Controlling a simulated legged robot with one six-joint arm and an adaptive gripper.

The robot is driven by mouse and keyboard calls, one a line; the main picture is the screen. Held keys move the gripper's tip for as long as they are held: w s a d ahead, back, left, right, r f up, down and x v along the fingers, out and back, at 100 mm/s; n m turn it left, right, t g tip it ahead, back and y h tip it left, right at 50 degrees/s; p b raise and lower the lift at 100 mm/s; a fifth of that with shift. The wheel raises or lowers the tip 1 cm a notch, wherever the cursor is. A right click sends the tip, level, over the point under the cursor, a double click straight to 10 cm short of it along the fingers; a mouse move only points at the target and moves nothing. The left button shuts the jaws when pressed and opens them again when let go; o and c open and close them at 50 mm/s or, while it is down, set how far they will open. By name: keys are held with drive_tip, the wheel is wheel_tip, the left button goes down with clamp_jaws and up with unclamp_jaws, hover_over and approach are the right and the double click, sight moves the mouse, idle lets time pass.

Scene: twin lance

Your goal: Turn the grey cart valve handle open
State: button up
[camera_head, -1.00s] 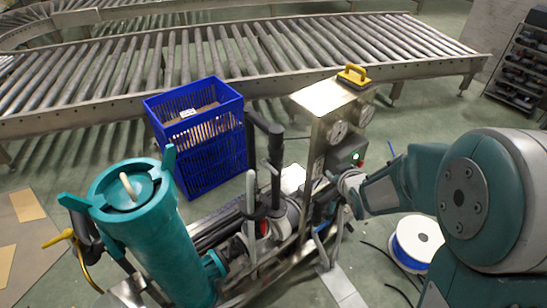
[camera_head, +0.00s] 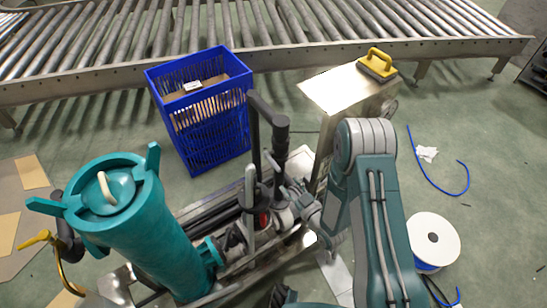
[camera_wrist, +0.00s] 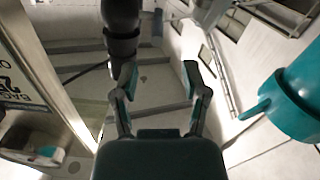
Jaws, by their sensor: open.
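The cart stands in the middle of the head view, with a metal frame (camera_head: 235,285) and dark pipes. A light grey upright lever (camera_head: 250,200) stands on it beside a black upright pipe (camera_head: 280,140); it looks like the valve handle, but I cannot tell for sure. My gripper (camera_wrist: 159,80) is open and empty in the wrist view, fingers apart. A thick black pipe (camera_wrist: 122,28) rises just beyond its left finger. A long pale bar (camera_wrist: 222,82) lies right of the right finger, apart from it. In the head view, my forearm partly hides the cart's right side.
A teal cylinder (camera_head: 145,235) stands on the cart's left and also shows in the wrist view (camera_wrist: 295,95). A metal cabinet (camera_head: 335,88) bears a yellow handle (camera_head: 377,62). A blue crate (camera_head: 205,125), roller conveyor (camera_head: 230,45) and cable spool (camera_head: 445,235) surround the cart.

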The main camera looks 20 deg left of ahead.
sight(273, 162)
drive_tip(key=x, duration=1)
drive_tip(key=shift+w+a, duration=0.1)
drive_tip(key=shift+w, duration=0.1)
drive_tip(key=shift+r, duration=0.1)
clamp_jaws()
